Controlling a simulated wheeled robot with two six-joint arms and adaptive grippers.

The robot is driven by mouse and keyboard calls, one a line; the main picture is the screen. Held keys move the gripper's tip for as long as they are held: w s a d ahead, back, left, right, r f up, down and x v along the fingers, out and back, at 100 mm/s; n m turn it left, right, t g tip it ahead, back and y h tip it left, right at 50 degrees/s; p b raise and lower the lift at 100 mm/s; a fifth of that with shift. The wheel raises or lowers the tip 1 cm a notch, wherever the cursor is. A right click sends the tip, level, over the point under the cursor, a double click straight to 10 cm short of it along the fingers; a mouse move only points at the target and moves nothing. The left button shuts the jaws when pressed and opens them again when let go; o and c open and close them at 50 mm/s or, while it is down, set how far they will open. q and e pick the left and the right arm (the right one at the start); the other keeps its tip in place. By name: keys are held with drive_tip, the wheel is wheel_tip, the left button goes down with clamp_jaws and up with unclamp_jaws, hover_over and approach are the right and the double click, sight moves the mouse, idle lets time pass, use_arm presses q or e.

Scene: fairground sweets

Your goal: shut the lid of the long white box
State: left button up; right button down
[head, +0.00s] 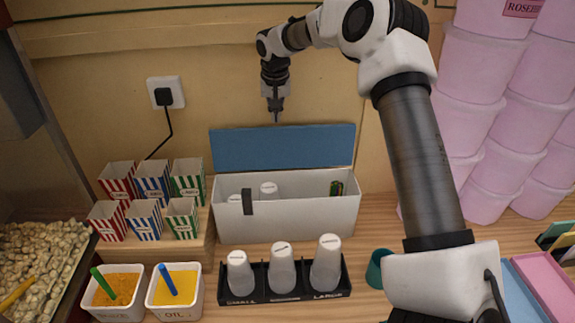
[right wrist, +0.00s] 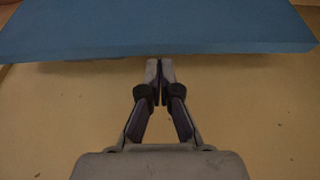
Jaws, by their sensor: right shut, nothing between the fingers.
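The long white box (head: 300,220) stands on the wooden counter against the wall. Its blue lid (head: 285,149) is open and stands up at the back of the box. Inside the box are white cups (head: 268,189) and a small green and dark item (head: 336,188). My right gripper (head: 276,118) is shut and empty, pointing down just above the lid's top edge, left of its middle. In the right wrist view its shut fingers (right wrist: 160,66) reach the edge of the blue lid (right wrist: 160,30); I cannot tell whether they touch. My left gripper is not in view.
A black rack (head: 285,296) with upside-down cups stands before the box. Striped popcorn cartons (head: 153,182) and two tubs (head: 175,292) are on the left. Stacked pink tubs (head: 470,65) stand at the right. A dark clip (head: 247,202) hangs on the box's front.

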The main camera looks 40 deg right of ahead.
drive_tip(key=shift+f, duration=0.35)
drive_tip(key=shift+f+b, duration=0.4)
drive_tip(key=shift+f, duration=0.1)
drive_tip(key=shift+s+a+f+b, duration=0.15)
drive_tip(key=shift+s+a+b, duration=0.15)
drive_tip(key=shift+b, duration=0.15)
drive_tip(key=shift+s+a+b, duration=0.7)
drive_tip(key=shift+s+a, duration=0.1)
drive_tip(key=shift+s, duration=0.25)
drive_tip(key=shift+f, duration=0.15)
